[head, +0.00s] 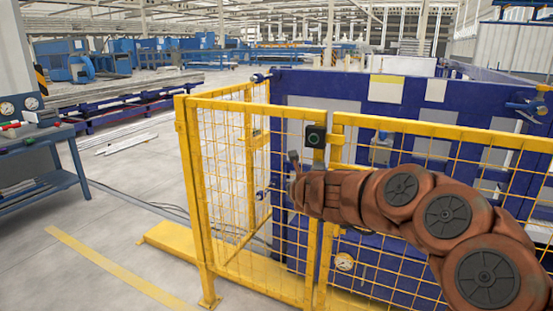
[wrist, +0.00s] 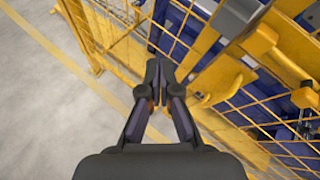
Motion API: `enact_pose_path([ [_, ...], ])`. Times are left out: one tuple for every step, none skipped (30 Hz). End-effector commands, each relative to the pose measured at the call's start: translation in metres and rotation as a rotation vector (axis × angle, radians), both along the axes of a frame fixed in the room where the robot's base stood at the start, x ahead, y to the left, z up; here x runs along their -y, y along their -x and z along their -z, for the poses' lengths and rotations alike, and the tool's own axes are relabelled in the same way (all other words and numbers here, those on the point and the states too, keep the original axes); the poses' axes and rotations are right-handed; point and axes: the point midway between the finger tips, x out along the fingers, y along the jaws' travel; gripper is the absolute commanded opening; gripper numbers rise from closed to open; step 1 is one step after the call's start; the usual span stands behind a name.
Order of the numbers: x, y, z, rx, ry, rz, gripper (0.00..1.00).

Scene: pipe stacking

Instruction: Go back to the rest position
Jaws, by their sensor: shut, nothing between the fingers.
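My gripper (head: 294,168) is at the end of my reddish-brown arm, which reaches in from the right side of the head view. It is in front of the yellow mesh fence (head: 225,170), near the gate post. In the wrist view my gripper (wrist: 161,68) points down past the fence, with its dark fingertips together and nothing between them. I cannot tell whether the gripper touches the fence.
A blue machine (head: 330,88) stands behind the fence. A workbench (head: 40,135) with gauges is at the left. A yellow floor line (head: 120,268) crosses the open grey floor. Yellow fence brackets (wrist: 225,78) are close on the right in the wrist view.

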Motion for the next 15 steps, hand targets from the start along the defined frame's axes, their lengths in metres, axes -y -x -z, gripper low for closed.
enact_pose_path([
  [-0.016,0.010,-0.028,0.050,0.066,-0.114,0.00],
  [-0.026,0.017,-0.043,0.081,0.112,-0.183,0.00],
  [-0.040,0.028,-0.060,0.123,0.176,-0.279,0.00],
  [-0.050,0.037,-0.071,0.152,0.226,-0.350,0.00],
  [-0.060,0.048,-0.081,0.179,0.279,-0.421,0.00],
  [-0.073,0.065,-0.092,0.215,0.353,-0.519,0.00],
  [-0.081,0.077,-0.097,0.239,0.408,-0.586,0.00],
  [-0.090,0.091,-0.102,0.260,0.465,-0.658,0.00],
  [-0.098,0.109,-0.106,0.289,0.542,-0.746,0.00],
  [-0.104,0.124,-0.108,0.307,0.598,-0.815,0.00],
  [-0.109,0.140,-0.107,0.321,0.657,-0.882,0.00],
  [-0.114,0.160,-0.104,0.335,0.735,-0.974,0.00],
  [-0.116,0.176,-0.101,0.346,0.791,-1.042,0.00],
  [-0.117,0.192,-0.098,0.355,0.851,-1.107,0.00],
  [-0.117,0.214,-0.091,0.359,0.925,-1.199,0.00],
])
